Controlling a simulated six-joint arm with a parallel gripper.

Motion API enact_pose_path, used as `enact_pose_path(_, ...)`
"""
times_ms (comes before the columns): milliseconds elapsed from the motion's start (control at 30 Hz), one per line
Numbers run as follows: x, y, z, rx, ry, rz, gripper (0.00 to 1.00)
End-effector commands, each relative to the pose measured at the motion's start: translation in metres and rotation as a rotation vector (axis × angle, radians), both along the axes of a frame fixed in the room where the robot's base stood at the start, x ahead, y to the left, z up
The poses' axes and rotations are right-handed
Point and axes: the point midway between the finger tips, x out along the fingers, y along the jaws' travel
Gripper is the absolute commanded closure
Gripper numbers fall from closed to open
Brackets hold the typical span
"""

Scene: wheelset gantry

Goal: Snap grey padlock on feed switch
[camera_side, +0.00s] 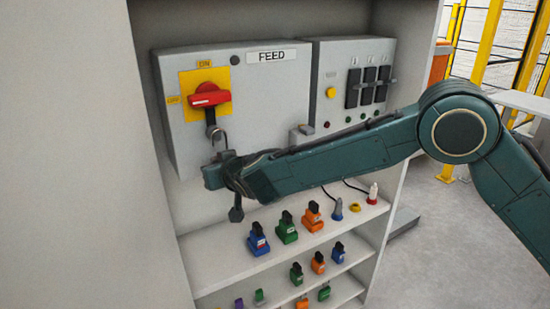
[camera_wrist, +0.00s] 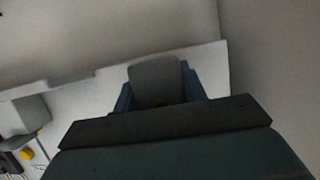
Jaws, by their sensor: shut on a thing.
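The feed switch is a red handle (camera_side: 209,96) on a yellow plate (camera_side: 193,80) on the grey FEED box (camera_side: 258,110). The handle lies about level, its left end towards OFF. A dark tab (camera_side: 210,117) hangs below it. The grey padlock's shackle (camera_side: 219,137) stands upright just below the tab; I cannot tell whether it passes through. My gripper (camera_side: 214,172) is shut on the padlock, whose body it mostly hides in the side view. In the wrist view the grey body (camera_wrist: 155,80) shows between blue finger parts.
A second grey box (camera_side: 340,105) with black switches and a yellow button stands to the right. Shelves below hold several coloured padlocks, including a blue one (camera_side: 257,240), a green one (camera_side: 286,228) and an orange one (camera_side: 312,217). A cabinet wall (camera_side: 150,200) stands close on the left.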

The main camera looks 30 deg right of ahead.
Motion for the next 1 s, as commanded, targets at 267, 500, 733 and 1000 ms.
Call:
enact_pose_path(267,0.0051,0.0,0.0001,0.001,0.0,0.0,0.84)
enact_pose_path(500,0.0071,-0.0004,0.0004,0.001,-0.001,0.0,0.35)
enact_pose_path(733,0.0073,-0.0022,-0.0005,-0.001,0.001,-0.005,0.33)
enact_pose_path(1000,0.0032,-0.0021,0.0014,-0.002,0.001,-0.005,0.33)
